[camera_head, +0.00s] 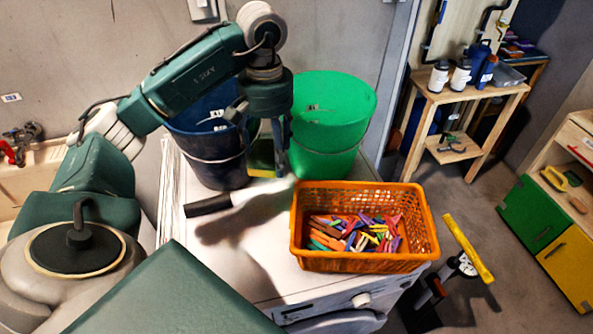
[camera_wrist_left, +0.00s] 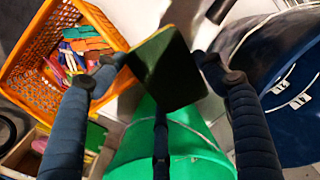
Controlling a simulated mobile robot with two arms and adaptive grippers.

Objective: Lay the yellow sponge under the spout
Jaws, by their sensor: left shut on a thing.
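The yellow sponge (camera_head: 261,157) shows a yellowish and green side. My left gripper (camera_head: 266,150) is shut on it, above the white machine top (camera_head: 262,285) and in front of the buckets. In the left wrist view the sponge (camera_wrist_left: 166,68) looks dark and shaded between the two fingertips. A tap with a red handle (camera_head: 20,143) stands over a pale sink (camera_head: 42,165) at the far left; its spout is hard to make out, and my arm hides part of the sink. My right gripper is not in view.
A dark blue bucket (camera_head: 209,155) and a green bucket (camera_head: 331,115) stand behind the gripper. An orange basket (camera_head: 365,262) of clothes pegs stands at the right of the machine top. A black-handled tool (camera_head: 207,205) lies at its left. The front left of the top is clear.

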